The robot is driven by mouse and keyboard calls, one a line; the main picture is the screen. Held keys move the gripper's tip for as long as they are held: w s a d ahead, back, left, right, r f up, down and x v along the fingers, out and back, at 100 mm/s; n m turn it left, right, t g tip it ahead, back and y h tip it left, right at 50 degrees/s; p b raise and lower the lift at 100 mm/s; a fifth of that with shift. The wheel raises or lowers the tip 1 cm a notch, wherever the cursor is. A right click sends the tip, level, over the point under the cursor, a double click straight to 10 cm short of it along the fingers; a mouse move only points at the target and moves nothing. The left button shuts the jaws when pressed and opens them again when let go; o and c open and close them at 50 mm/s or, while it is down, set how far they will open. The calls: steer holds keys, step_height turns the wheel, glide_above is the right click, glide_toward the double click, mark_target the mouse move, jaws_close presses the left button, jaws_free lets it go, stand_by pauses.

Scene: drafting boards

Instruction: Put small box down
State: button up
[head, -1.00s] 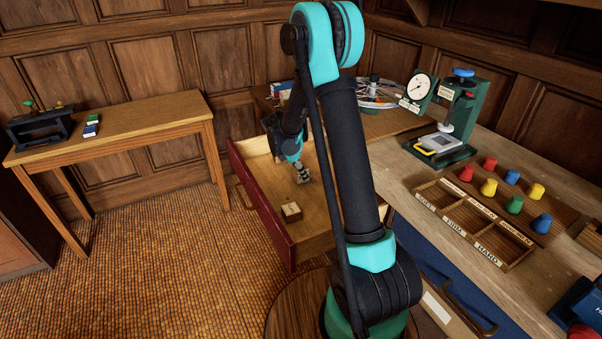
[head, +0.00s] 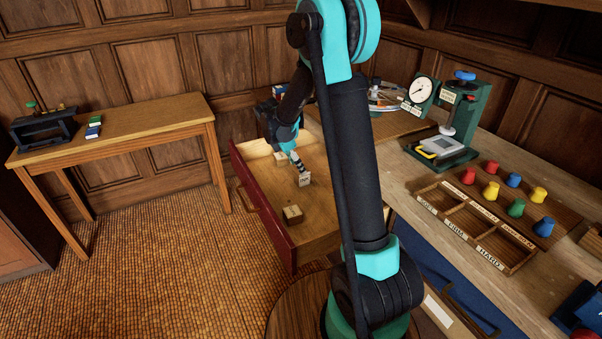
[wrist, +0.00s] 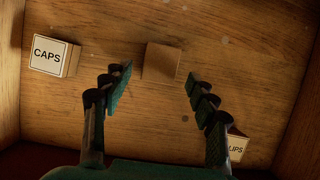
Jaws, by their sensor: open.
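The open drawer (head: 268,212) with a red front holds small boxes. In the wrist view a plain brown small box (wrist: 162,62) sits on the drawer floor, just beyond and between my fingertips, with a gap on both sides. My gripper (wrist: 158,82) is open and empty. In the head view my gripper (head: 300,168) is low inside the drawer, just above a pale-faced box (head: 304,181). Which box there is the plain one I cannot tell.
A box marked CAPS (wrist: 50,57) lies to the left, and a partly hidden box ending in "LIPS" (wrist: 237,146) lies at lower right behind a finger. Drawer walls stand close on both sides. The worktop (head: 400,170) with a sorting tray (head: 470,228) is to the right.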

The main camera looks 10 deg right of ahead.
steer(key=v, duration=0.5)
steer(key=shift+r, duration=0.4)
steer(key=shift+a, duration=0.1)
steer(key=shift+c, duration=0.5)
